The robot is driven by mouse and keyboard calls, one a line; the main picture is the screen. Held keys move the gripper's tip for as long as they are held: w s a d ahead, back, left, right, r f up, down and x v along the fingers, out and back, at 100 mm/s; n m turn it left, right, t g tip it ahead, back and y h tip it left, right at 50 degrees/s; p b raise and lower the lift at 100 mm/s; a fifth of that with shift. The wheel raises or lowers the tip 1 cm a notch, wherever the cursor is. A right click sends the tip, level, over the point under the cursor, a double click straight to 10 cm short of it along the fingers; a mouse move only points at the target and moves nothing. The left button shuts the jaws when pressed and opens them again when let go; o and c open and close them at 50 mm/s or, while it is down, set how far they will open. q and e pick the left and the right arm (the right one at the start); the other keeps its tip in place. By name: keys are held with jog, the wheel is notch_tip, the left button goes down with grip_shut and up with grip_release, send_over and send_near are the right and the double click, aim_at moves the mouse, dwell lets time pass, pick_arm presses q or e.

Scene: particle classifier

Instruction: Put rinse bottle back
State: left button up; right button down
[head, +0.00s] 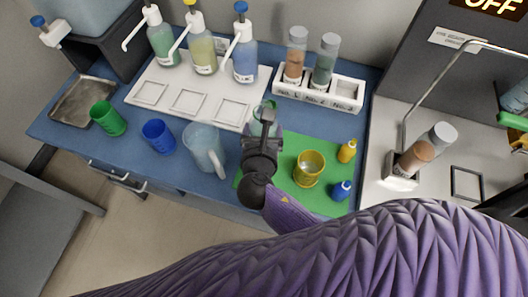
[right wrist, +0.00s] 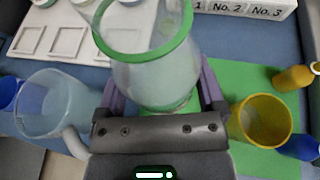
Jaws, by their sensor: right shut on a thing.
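My right gripper (head: 263,136) is shut on a clear vessel with a green rim (head: 266,116). In the right wrist view this vessel (right wrist: 150,75) sits between the fingers, mouth toward the camera, at the left edge of the green mat (head: 293,190). I cannot tell whether it touches the mat. No label marks a rinse bottle. Three pump bottles, green (head: 163,42), yellow (head: 203,52) and blue (head: 245,60), stand at the back of a white tray (head: 215,107). Small yellow (head: 347,151) and blue (head: 341,190) bottles stand on the mat. My left gripper is not in view.
A yellow cup (head: 309,168) stands on the mat and a clear jug (head: 205,150) left of my gripper. Blue (head: 158,135) and green (head: 107,118) cups are farther left. A numbered rack (head: 318,91) holds two tubes. A tube (head: 415,157) stands in the machine at right.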

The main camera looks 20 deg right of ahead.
notch_tip(320, 180, down, 3)
jog(key=shift+w+f+b, duration=0.1)
jog(key=shift+b, duration=0.4)
notch_tip(320, 180, down, 4)
jog(key=shift+r+b, duration=0.2)
jog(key=shift+b, duration=0.9)
jog(key=shift+r, duration=0.2)
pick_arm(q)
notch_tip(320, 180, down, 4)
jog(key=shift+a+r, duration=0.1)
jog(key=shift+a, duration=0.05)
pick_arm(e)
grip_release()
jog(key=shift+f, duration=0.15)
